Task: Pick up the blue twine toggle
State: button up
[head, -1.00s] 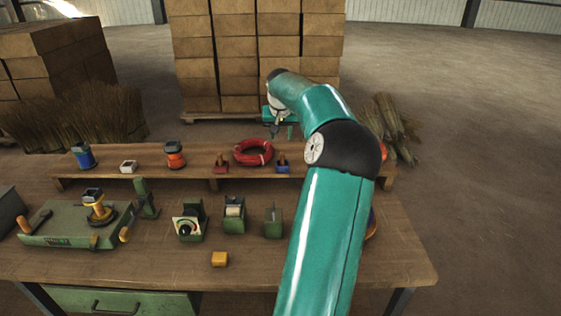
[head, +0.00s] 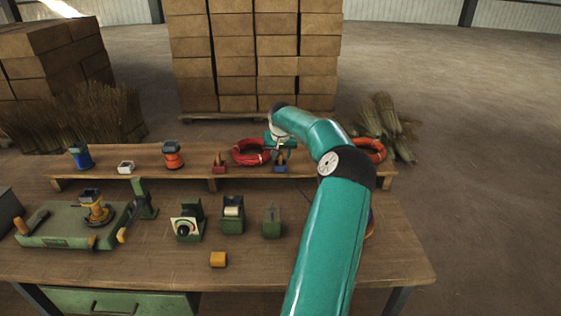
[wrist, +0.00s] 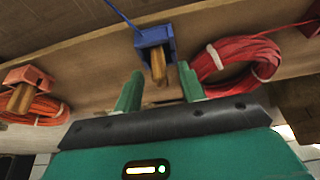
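The blue twine toggle has a wooden peg in a blue block (head: 281,168) on the raised shelf. In the wrist view the blue block (wrist: 154,38) is at the top middle, with its wooden peg (wrist: 158,66) pointing down the picture and a thin blue twine (wrist: 122,16) running up-left. My gripper (wrist: 158,80) is open, one finger to each side of the peg's end. I cannot tell whether either finger touches it. In the head view my gripper (head: 280,150) is just above the toggle and partly hides it.
A red block with a peg (head: 219,168) stands left of the blue one. A red coil (head: 245,153) lies close to my gripper, and an orange-red coil (head: 373,148) lies to the right.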

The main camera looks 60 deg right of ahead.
jog(key=shift+w+d+f, duration=0.1)
jog(key=shift+d+f, duration=0.05)
jog(key=shift+f, duration=0.35)
grip_shut()
jog(key=shift+r, duration=0.15)
